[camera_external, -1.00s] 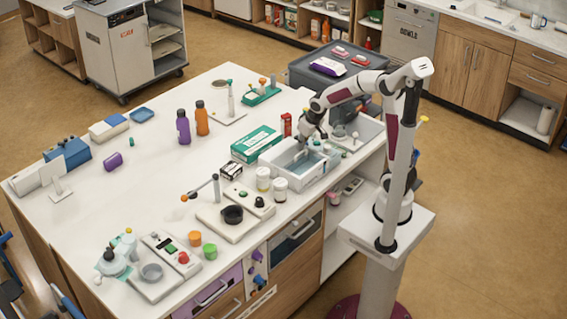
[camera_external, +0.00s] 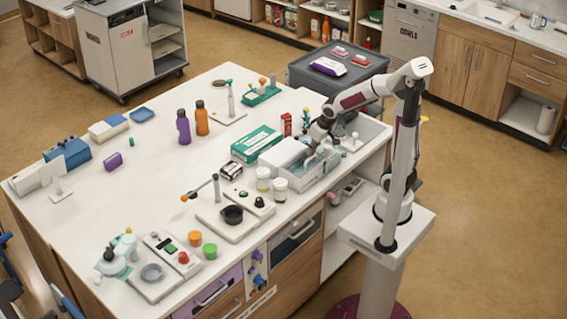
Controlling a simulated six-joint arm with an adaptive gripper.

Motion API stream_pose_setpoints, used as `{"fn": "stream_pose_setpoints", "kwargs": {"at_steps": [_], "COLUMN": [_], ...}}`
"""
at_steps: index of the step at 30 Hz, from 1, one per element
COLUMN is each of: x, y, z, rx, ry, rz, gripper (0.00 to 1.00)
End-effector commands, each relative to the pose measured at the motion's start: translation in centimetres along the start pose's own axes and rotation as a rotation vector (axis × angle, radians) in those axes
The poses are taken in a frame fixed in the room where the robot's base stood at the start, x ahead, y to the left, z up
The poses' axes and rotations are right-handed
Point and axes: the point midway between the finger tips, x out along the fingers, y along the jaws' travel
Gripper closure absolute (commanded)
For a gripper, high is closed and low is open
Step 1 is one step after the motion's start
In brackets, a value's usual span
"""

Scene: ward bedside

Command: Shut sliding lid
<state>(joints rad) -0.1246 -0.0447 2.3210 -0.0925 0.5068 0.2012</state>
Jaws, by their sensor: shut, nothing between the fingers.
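A white box with a pale blue inside (camera_external: 318,173) stands near the right edge of the white table. A pale flat panel (camera_external: 284,152), which looks like its sliding lid, covers the back-left part of the box. The front-right part looks uncovered, though the small view leaves the lid's exact edge unclear. My gripper (camera_external: 311,156) points down at the box's top, close to the panel, with its fingers shut and empty. I cannot tell whether the fingertips touch the lid. My gripper hides part of the box's back-right side.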

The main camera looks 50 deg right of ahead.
Motion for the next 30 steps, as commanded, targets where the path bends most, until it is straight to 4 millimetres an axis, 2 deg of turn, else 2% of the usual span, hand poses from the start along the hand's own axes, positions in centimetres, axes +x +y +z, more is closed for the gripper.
{"fn": "stream_pose_setpoints", "kwargs": {"at_steps": [1, 14, 30], "x": [0.1, 0.3, 0.8], "y": [0.0, 0.0, 0.0], "z": [0.5, 0.5, -3.8], "rx": [0.0, 0.001, 0.0], "ry": [-0.014, -0.023, -0.005], "rz": [0.001, 0.002, 0.0], "gripper": [1.0, 1.0, 1.0]}}
